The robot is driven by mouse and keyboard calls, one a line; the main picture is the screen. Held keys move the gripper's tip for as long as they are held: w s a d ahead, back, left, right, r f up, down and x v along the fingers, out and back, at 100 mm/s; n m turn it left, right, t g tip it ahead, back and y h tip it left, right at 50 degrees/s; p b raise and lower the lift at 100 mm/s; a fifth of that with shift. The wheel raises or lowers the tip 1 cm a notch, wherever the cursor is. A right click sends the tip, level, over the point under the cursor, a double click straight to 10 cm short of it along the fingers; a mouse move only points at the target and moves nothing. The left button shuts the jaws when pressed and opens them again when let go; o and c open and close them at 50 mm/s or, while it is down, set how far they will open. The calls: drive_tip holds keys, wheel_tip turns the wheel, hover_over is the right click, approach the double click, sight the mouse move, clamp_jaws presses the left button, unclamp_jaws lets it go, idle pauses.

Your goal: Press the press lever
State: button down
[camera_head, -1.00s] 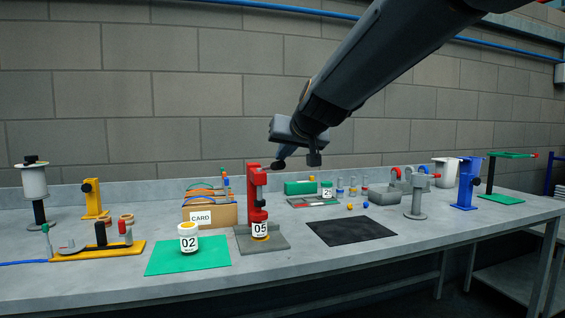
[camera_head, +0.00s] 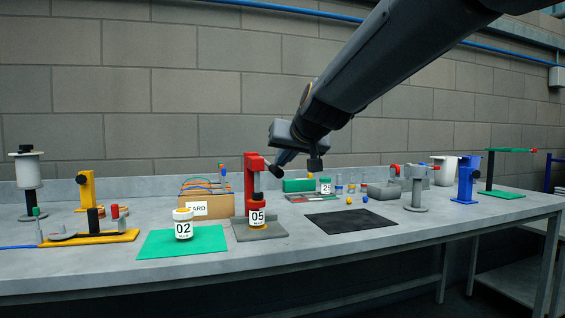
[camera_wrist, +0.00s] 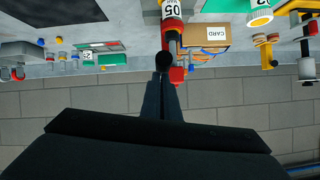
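The red press (camera_head: 251,171) stands on a grey base plate (camera_head: 266,232) with a jar labelled 05 (camera_head: 257,217) under it. The dark round knob of its lever (camera_head: 275,171) sticks out to the right of the press head. My gripper (camera_head: 284,158) is just above this knob, pointing down. In the wrist view, which looks upside down, the fingers (camera_wrist: 163,88) show as one narrow dark wedge and look shut. The knob (camera_wrist: 163,61) is right at their tips; whether they touch is unclear. The red press (camera_wrist: 177,74) is beside them.
A jar labelled 02 (camera_head: 183,229) stands on a green mat (camera_head: 158,245) left of the press. A cardboard box (camera_head: 215,207) is behind. A black mat (camera_head: 350,219) lies clear to the right.

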drive_tip(key=shift+s+f+b, duration=0.15)
drive_tip(key=shift+f+b, duration=0.15)
drive_tip(key=shift+f, duration=1)
drive_tip(key=shift+a, duration=0.1)
drive_tip(key=shift+r+g, duration=0.1)
drive_tip(key=shift+g, duration=0.2)
wheel_tip(320, 180, up, 6)
drive_tip(key=d+p, duration=0.1)
drive_tip(key=p, duration=0.1)
drive_tip(key=s+d+r+b, duration=0.1)
drive_tip(key=s+d, duration=0.2)
drive_tip(key=s, duration=0.6)
drive_tip(key=shift+r+t, duration=0.25)
drive_tip(key=shift+t, duration=0.15)
drive_tip(key=shift+s+d, duration=0.1)
drive_tip(key=shift+f, duration=0.1)
